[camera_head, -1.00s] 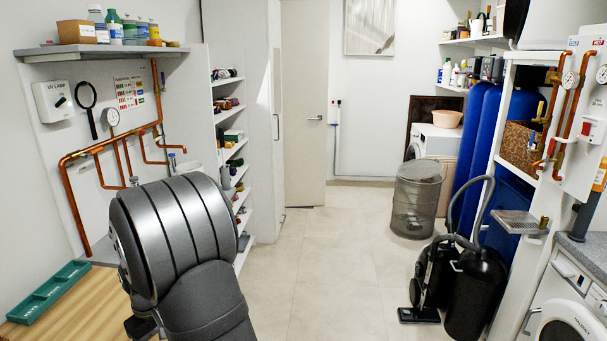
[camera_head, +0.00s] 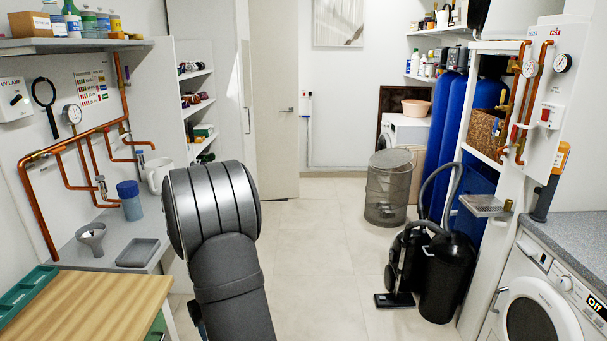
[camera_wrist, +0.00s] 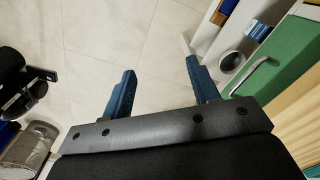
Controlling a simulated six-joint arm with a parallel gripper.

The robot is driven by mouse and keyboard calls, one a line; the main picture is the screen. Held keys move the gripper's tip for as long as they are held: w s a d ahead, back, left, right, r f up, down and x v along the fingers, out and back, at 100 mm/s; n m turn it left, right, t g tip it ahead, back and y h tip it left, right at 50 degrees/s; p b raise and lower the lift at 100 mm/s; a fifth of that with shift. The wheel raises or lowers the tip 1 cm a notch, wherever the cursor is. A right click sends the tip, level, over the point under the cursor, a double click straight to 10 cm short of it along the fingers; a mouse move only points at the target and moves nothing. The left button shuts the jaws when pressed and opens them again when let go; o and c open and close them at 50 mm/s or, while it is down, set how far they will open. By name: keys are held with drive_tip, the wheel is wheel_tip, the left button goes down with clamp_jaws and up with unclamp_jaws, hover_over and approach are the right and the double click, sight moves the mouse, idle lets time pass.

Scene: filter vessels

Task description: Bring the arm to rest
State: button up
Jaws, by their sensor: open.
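My gripper (camera_wrist: 157,88) shows in the wrist view as two blue fingers spread wide apart. Nothing is between them; pale floor tiles lie beyond.
A grey counter at left holds a blue-lidded container (camera_head: 130,200), a white mug (camera_head: 159,174), a funnel (camera_head: 92,238) and a shallow tray (camera_head: 138,252). A black vacuum cleaner (camera_head: 452,275) and mesh bin (camera_head: 387,187) stand at right. The central floor (camera_head: 320,235) is clear.

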drive_tip(key=shift+m, duration=0.8)
drive_tip(key=shift+w+d+f, duration=0.25)
drive_tip(key=shift+w+d, duration=0.05)
drive_tip(key=shift+d, duration=0.5)
drive_tip(key=shift+w+d+f, duration=0.3)
drive_tip(key=shift+d, duration=0.55)
drive_tip(key=shift+w+d+f, duration=0.25)
drive_tip(key=shift+w+d, duration=0.05)
drive_tip(key=shift+d, duration=0.5)
drive_tip(key=o, duration=1)
drive_tip(key=s+a+r+n, duration=0.7)
drive_tip(key=a+r+n, duration=0.15)
drive_tip(key=a, duration=0.35)
drive_tip(key=s+a+r+n, duration=0.7)
drive_tip(key=a+r, duration=0.2)
drive_tip(key=a, duration=0.4)
drive_tip(key=s+a+r+n, duration=0.4)
drive_tip(key=s+r+n, duration=0.4)
drive_tip(key=s, duration=0.6)
drive_tip(key=s+a+r+n, duration=0.3)
drive_tip(key=s+r+n, duration=0.4)
drive_tip(key=s+r, duration=0.45)
wheel_tip(320, 180, down, 11)
drive_tip(key=s, duration=0.1)
drive_tip(key=shift+s+f, duration=0.2)
drive_tip(key=shift+s, duration=0.2)
